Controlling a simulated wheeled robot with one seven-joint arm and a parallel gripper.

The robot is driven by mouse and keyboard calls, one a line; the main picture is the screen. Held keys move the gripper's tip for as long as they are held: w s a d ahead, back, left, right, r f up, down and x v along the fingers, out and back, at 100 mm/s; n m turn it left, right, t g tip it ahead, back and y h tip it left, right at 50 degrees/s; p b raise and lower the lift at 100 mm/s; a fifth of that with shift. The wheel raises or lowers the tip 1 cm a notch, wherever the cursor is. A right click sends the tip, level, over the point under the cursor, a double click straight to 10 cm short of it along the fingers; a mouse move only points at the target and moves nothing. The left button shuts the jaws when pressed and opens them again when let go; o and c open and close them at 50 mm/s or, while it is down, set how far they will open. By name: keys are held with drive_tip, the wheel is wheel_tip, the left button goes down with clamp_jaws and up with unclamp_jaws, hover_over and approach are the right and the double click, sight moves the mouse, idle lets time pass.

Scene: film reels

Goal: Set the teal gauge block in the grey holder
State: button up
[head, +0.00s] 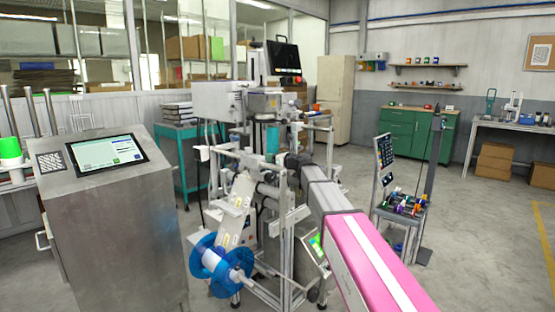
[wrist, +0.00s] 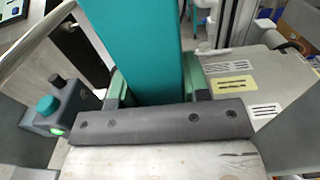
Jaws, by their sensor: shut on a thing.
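The teal gauge block (wrist: 140,45) is a tall, flat-sided bar in the wrist view, running up out of the top of the picture. My gripper (wrist: 156,84) is shut on it, with a green-edged finger on each side of its lower part. In the head view the teal block (head: 272,138) shows small and upright at the end of my arm, in front of the machine. I cannot make out the grey holder for certain in either view. The block's far end is out of the wrist view.
A grey machine surface with labels (wrist: 265,88) lies close on the right in the wrist view; a button box (wrist: 52,108) is at left. The head view shows machine framing around my gripper, a blue reel (head: 205,268) below and a touchscreen console (head: 110,215) at left.

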drive_tip(key=shift+x, duration=2.55)
drive_tip(key=shift+w+f, duration=0.1)
drive_tip(key=shift+f, duration=0.45)
drive_tip(key=o, duration=1.1)
drive_tip(key=shift+d, duration=0.1)
